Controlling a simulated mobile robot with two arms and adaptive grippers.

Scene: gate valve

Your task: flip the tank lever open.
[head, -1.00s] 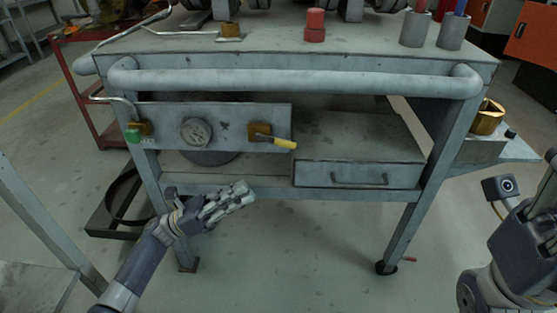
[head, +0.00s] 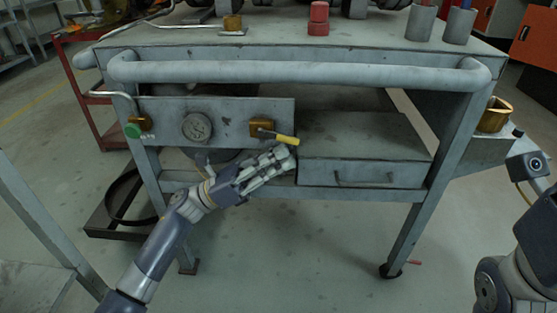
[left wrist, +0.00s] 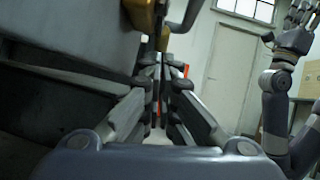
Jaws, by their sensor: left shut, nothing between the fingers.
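The tank lever (head: 283,138) has a yellow grip and sits on a brass valve (head: 261,129) at the right end of the cart's grey front panel. The grip points right and slightly down. My left gripper (head: 289,157) is shut and empty, its fingertips just below the yellow grip; I cannot tell whether they touch it. In the left wrist view the closed fingers (left wrist: 160,66) point toward brass and yellow parts (left wrist: 145,14) at the top. My right gripper (left wrist: 300,18) shows only at the top right of the left wrist view, away from the lever; its jaw state is unclear.
Red (head: 318,18) and grey cylinders (head: 420,22) stand on top. The floor in front is clear.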

